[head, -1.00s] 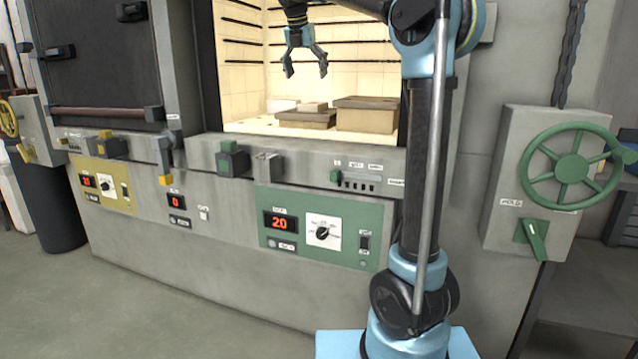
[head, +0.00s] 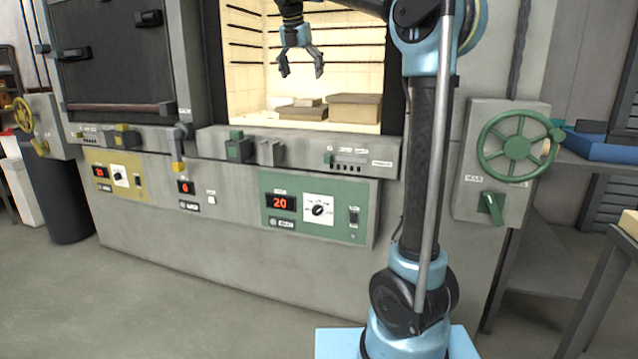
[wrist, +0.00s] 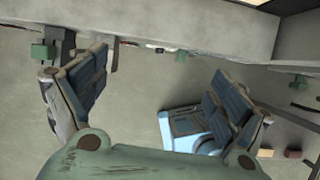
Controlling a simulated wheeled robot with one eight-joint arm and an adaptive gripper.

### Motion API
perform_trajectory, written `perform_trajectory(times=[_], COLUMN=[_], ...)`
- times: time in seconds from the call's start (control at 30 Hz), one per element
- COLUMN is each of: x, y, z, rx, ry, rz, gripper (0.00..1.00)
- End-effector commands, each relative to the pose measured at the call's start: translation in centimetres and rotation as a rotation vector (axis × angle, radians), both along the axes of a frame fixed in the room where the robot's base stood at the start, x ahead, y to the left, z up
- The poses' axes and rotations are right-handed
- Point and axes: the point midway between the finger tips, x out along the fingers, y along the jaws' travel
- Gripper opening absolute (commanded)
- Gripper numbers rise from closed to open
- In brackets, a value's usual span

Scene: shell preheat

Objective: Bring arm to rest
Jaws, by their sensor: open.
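My gripper (head: 300,66) is open and empty in the head view, hanging with its fingers downward in front of the open, lit kiln chamber (head: 350,65). In the wrist view my gripper (wrist: 155,105) shows its two fingers spread wide apart with nothing between them. Below them are grey floor and the furnace's front ledge (wrist: 180,25). My arm stands upright at the right of the head view, bent at the top toward the chamber.
Inside the chamber are brown blocks (head: 355,106). A dark closed door (head: 110,60) is at left. The green panel (head: 345,218) reads 20. A green handwheel (head: 517,147) and lever (head: 492,207) are at right. A table (head: 600,290) stands at the right edge. Floor at left front is clear.

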Motion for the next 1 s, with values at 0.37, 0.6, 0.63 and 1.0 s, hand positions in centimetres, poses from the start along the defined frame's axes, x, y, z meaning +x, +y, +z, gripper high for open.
perform_trajectory(times=[0.37, 0.6, 0.63, 1.0], x=[-2.9, -6.6, -7.4, -16.8], y=[-4.5, -9.1, -9.8, -17.6], z=[-3.0, -7.0, -7.8, -18.5], rx=[0.101, 0.212, 0.23, 0.448], ry=[-0.01, -0.021, -0.024, -0.053], rz=[-0.262, -0.563, -0.614, -1.265], gripper=[0.91, 0.91, 0.91, 0.91])
